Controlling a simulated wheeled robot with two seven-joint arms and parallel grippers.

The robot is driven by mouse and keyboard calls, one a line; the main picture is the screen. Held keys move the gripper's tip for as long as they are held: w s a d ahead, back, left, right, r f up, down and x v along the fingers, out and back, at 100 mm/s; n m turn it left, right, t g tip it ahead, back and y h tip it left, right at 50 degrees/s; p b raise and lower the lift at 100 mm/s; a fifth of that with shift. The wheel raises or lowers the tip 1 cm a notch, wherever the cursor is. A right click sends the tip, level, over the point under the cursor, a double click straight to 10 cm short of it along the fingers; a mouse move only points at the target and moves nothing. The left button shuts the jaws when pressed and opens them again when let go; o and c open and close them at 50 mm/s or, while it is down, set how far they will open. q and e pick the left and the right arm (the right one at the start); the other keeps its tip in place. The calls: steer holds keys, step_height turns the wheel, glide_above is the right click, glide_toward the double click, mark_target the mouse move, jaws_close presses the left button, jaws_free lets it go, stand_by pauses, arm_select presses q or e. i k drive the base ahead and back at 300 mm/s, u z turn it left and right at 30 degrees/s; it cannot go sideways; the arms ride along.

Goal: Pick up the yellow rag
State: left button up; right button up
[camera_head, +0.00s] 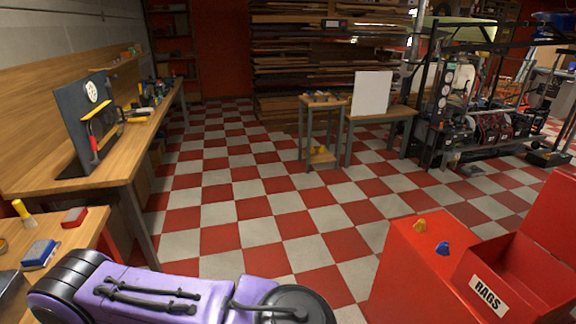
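A small crumpled yellow rag (419,225) lies on the flat top of a red cabinet (400,262) at the lower right. A crumpled blue rag (442,248) lies just to its right and nearer to me, apart from it. A red bin (520,262) labelled RAGS stands right of both rags, with its lid raised at the right; the part of its inside that shows looks empty. Neither of my grippers shows in the head view, so their hold cannot be seen.
A wooden workbench (150,135) with tools and a dark upright panel (85,125) runs along the left. A nearer bench (60,250) holds a blue-and-grey block and a red block. A small wooden stand (322,105) is farther back. Checkered floor (265,215) is clear in the middle.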

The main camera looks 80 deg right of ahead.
mark_target(420, 227)
steer(key=z, duration=2.45)
steer(key=i, duration=2.95)
steer(key=z, duration=2.4)
